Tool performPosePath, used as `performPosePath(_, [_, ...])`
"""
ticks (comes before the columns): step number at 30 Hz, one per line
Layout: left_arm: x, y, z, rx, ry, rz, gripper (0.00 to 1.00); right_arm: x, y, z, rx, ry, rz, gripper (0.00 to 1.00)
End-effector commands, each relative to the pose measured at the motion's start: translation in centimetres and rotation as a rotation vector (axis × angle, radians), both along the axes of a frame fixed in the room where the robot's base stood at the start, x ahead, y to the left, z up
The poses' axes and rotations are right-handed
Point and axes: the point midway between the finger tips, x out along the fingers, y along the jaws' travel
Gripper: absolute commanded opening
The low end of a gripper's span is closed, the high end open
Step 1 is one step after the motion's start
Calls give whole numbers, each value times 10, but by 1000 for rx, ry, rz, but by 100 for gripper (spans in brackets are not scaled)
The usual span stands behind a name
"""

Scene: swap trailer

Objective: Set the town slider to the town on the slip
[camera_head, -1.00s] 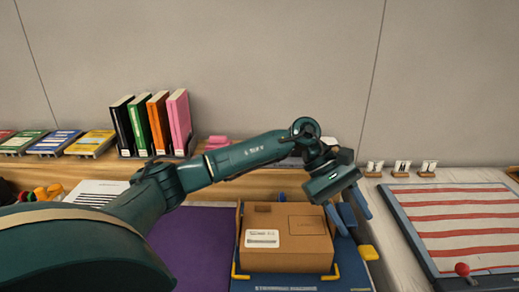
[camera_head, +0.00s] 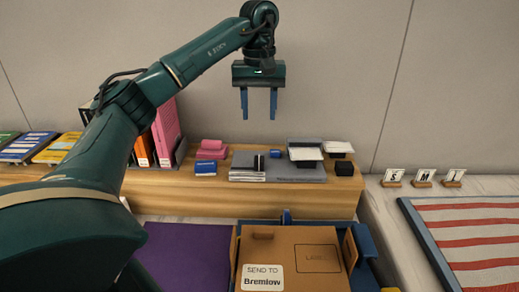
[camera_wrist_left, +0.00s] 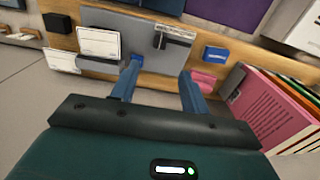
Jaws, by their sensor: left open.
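A white slip (camera_head: 262,278) on the cardboard box (camera_head: 300,236) reads "SEND TO Bremlow". On the wooden shelf, a flat grey panel (camera_head: 305,175) carries a small upright black piece (camera_head: 259,163); it may be the town slider, but I cannot read any town marks there. The panel also shows in the left wrist view (camera_wrist_left: 180,41). My left gripper (camera_head: 259,116) is open and empty, pointing down above the shelf. In the left wrist view its blue fingers (camera_wrist_left: 160,70) stand apart, with the panel beyond them. My right gripper is not in view.
Pink blocks (camera_head: 212,149) and a blue block (camera_head: 205,168) sit left of the panel. White cards (camera_head: 305,154) and a black block (camera_head: 344,168) are at its right. A pink book (camera_head: 166,134) stands farther left. A striped board (camera_head: 475,240) lies at right.

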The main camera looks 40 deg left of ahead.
Motion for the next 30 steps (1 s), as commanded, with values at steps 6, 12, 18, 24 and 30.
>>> performPosePath(6, [-1, 0, -33, -1, 4, -1, 45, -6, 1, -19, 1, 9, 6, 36])
performPosePath(12, [-1, 0, -71, 1, 6, 0, 45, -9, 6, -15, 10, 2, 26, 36])
performPosePath(18, [-1, 0, -107, 0, 4, 0, 45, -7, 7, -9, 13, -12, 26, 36])
performPosePath(24, [-1, 0, -127, -1, 2, 0, 45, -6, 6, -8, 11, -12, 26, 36])
performPosePath(30, [-1, 0, -131, -1, 1, 0, 45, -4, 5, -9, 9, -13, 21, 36])
